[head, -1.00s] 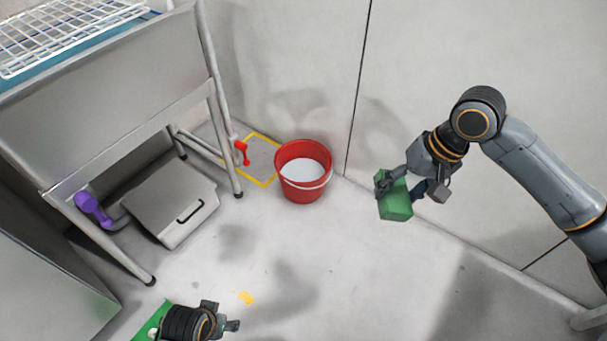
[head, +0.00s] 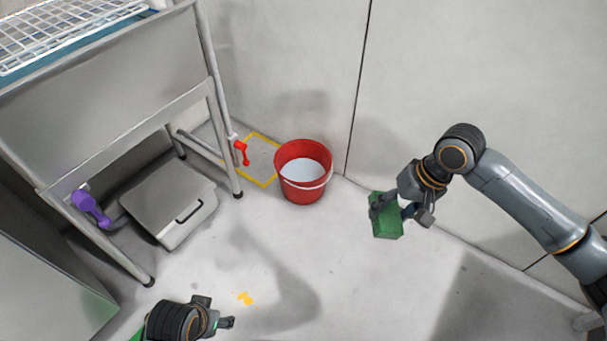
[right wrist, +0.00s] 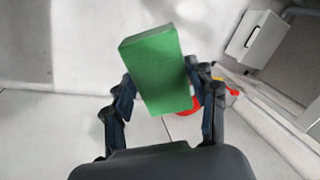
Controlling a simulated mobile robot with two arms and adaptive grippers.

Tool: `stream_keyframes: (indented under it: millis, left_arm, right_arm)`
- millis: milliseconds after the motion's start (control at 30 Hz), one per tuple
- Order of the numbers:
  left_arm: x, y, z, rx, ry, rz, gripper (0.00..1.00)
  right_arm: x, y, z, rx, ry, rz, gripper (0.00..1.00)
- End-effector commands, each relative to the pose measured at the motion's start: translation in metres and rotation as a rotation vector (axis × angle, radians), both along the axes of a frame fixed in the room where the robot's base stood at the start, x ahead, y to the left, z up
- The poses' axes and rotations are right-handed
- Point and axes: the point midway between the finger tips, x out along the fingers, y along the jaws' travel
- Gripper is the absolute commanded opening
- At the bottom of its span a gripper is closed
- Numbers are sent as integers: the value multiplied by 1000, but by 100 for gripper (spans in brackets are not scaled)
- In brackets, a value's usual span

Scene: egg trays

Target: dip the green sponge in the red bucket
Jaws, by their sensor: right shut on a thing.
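The green sponge (head: 386,221) is a block held by my right gripper (head: 402,209), to the right of the red bucket and apart from it. In the right wrist view the sponge (right wrist: 157,68) sits between both fingers of the gripper (right wrist: 163,95). The red bucket (head: 303,189) stands on the floor near the wall, with pale liquid inside and a white handle at its front. A bit of the bucket's red (right wrist: 188,108) shows behind the sponge in the right wrist view. My left gripper (head: 226,314) is at the bottom left; its finger opening is not clear.
A metal sink stand (head: 110,90) with a white rack is at the left. Below it sit a grey lidded box (head: 170,200) and a purple object (head: 90,207). A red-handled item (head: 241,151) hangs by the stand's leg. Floor between bucket and sponge is clear.

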Motion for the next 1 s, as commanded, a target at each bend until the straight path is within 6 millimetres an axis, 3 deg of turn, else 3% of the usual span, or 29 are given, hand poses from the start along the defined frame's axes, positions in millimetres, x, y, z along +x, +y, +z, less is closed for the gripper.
stream_keyframes:
  millis: [1000]
  left_arm:
    - [-9,2,49,0,-25,3,59]
  right_arm:
    - [0,0,-83,0,2,0,32]
